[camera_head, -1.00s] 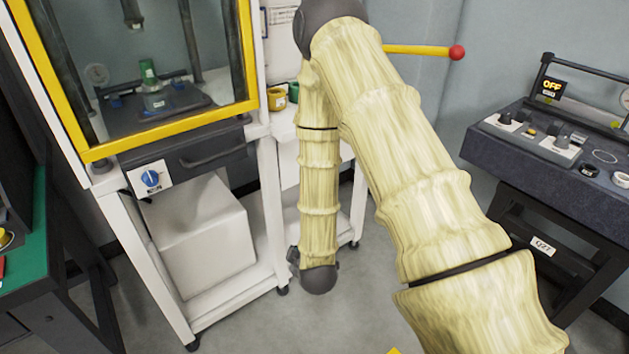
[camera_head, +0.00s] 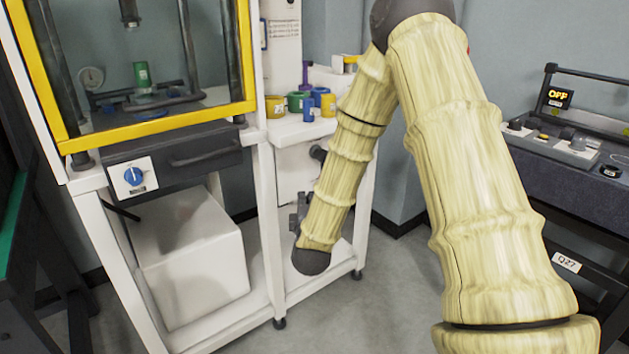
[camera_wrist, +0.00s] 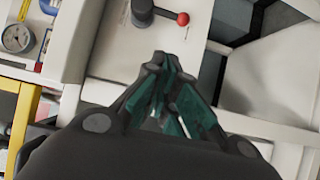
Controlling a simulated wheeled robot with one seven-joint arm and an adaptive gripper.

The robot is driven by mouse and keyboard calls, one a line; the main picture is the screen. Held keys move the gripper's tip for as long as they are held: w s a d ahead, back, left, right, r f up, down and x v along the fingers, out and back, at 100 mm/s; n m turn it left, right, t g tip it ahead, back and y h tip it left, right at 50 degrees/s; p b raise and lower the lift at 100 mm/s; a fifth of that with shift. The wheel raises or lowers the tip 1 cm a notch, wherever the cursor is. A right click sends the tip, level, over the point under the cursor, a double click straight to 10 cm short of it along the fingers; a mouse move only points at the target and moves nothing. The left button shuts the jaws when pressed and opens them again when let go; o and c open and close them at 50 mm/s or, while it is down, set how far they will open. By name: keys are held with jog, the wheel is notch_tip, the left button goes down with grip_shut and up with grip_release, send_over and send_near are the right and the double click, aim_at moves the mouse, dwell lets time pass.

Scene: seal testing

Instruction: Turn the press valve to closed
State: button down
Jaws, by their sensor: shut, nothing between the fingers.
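The press valve appears in the wrist view as a dark lever with a red ball end (camera_wrist: 183,18), mounted on a white panel at the top centre. A dark fitting (camera_head: 318,153) on the white cabinet front in the head view may be the same valve; its red end is hidden there. My gripper (camera_wrist: 160,64) is shut and empty in the wrist view, with green inner pads, and lies below the lever in the picture, apart from it. In the head view my gripper (camera_head: 298,212) is a small dark shape left of the forearm, partly hidden.
The yellow-framed press (camera_head: 160,125) with a blue dial (camera_head: 134,176) stands at left. Several coloured pots, including a yellow one (camera_head: 275,106), stand on the white cabinet top. A dark console reading OFF (camera_head: 557,97) is at right. Grey floor lies open between.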

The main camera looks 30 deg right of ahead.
jog(key=shift+s+d+b+x, duration=0.25)
jog(key=shift+d+b+x, duration=0.2)
jog(key=shift+x, duration=1.7)
jog(key=shift+s+d+b+x, duration=0.2)
jog(key=shift+d+b+x, duration=0.25)
jog(key=shift+x, duration=1.65)
jog(key=shift+s+d+b+x, duration=0.3)
jog(key=shift+b+x, duration=0.2)
jog(key=shift+x, duration=1.65)
jog(key=shift+w+p, duration=0.1)
jog(key=shift+p, duration=0.2)
jog(key=shift+d+f, duration=0.1)
jog(key=shift+d, duration=0.2)
jog(key=shift+n+p, duration=0.3)
jog(key=shift+p, duration=0.05)
